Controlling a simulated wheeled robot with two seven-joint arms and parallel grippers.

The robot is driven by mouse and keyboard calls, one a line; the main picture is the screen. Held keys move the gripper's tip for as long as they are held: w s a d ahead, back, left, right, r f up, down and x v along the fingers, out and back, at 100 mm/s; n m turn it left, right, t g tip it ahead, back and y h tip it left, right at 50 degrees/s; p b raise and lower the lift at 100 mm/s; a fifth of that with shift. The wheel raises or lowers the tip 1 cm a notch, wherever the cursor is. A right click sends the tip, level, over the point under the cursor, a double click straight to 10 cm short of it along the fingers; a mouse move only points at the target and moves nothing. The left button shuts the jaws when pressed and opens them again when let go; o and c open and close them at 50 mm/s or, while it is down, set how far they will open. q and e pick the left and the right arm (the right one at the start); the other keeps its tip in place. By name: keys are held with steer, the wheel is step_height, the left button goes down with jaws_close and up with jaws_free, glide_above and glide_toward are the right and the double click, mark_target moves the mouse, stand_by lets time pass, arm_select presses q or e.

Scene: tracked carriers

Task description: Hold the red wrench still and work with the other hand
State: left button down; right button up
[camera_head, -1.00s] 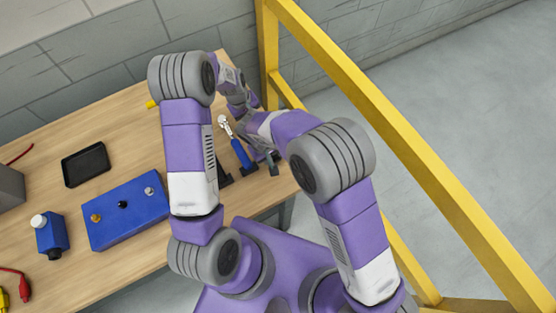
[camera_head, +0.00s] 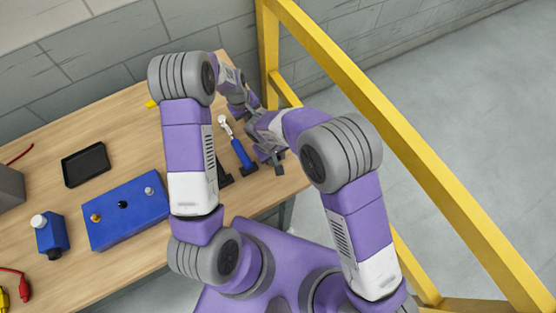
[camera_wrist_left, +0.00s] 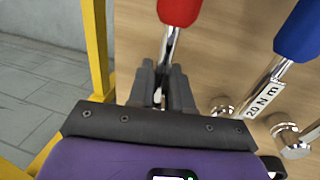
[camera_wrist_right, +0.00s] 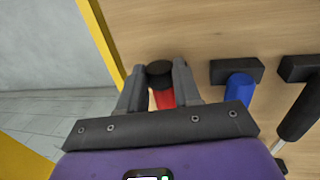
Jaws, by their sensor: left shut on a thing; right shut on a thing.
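The red wrench (camera_wrist_left: 180,10) has a bright metal shaft and a red handle with a black end cap. My left gripper (camera_wrist_left: 160,78) is shut on its metal shaft in the left wrist view. My right gripper (camera_wrist_right: 158,80) is shut around the red handle (camera_wrist_right: 164,99) near the black cap in the right wrist view. In the head view the red wrench is hidden behind my arms; my left gripper (camera_head: 248,108) is towards the back and my right gripper (camera_head: 274,160) is nearer the table's front edge.
A blue wrench (camera_head: 241,150), labelled 20 N m in the left wrist view, lies alongside. A black-handled tool (camera_wrist_right: 303,112) is beyond it. A yellow frame (camera_head: 400,130) borders the right side.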

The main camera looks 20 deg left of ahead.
arm_select(q)
steer(key=shift+w, duration=0.1)
arm_select(e)
steer(key=o, duration=0.7)
steer(key=shift+s+a+r, duration=0.15)
steer(key=shift+r, duration=1.1)
steer(key=shift+s+a+r, duration=0.1)
steer(key=shift+s+r, duration=0.05)
steer(key=shift+r, duration=1.1)
arm_select(q)
steer(key=c, duration=1)
jaws_free()
steer(key=shift+o, duration=0.2)
steer(key=shift+r, duration=0.15)
